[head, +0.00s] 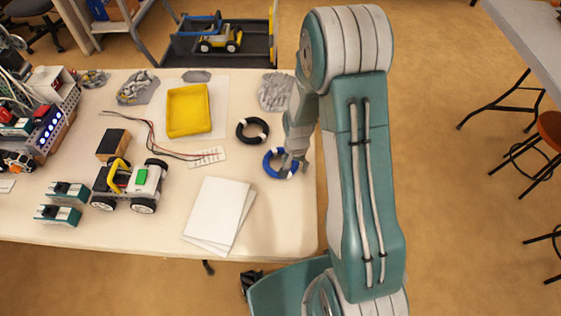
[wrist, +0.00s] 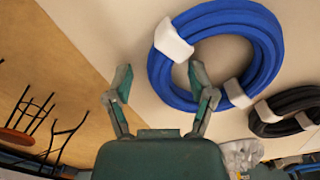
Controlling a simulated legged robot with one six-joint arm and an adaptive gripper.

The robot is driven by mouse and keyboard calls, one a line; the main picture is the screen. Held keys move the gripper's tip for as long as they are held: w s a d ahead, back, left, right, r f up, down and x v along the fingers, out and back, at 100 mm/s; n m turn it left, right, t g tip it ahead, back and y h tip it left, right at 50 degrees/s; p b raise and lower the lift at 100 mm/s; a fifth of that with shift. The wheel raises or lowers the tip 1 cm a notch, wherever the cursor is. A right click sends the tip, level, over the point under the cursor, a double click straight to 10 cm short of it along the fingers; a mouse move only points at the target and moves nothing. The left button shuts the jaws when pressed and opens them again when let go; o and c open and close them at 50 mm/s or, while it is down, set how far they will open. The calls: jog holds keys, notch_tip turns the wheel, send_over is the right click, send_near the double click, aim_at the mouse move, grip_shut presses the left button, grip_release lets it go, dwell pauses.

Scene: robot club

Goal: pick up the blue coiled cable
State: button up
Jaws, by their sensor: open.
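The blue coiled cable (head: 269,164) lies flat on the table near its right edge in the head view, partly covered by my gripper (head: 291,167). In the wrist view the blue coiled cable (wrist: 270,60) is a ring with two white ties, in the upper right. I cannot tell whether the finger touches the cable.
A black coiled cable (head: 252,131) lies just behind the blue one. White sheets (head: 218,213), a yellow tray (head: 188,110) and a small wheeled robot (head: 130,184) are to the left. The table (head: 285,225) is clear in front of the blue cable.

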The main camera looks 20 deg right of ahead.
grip_shut()
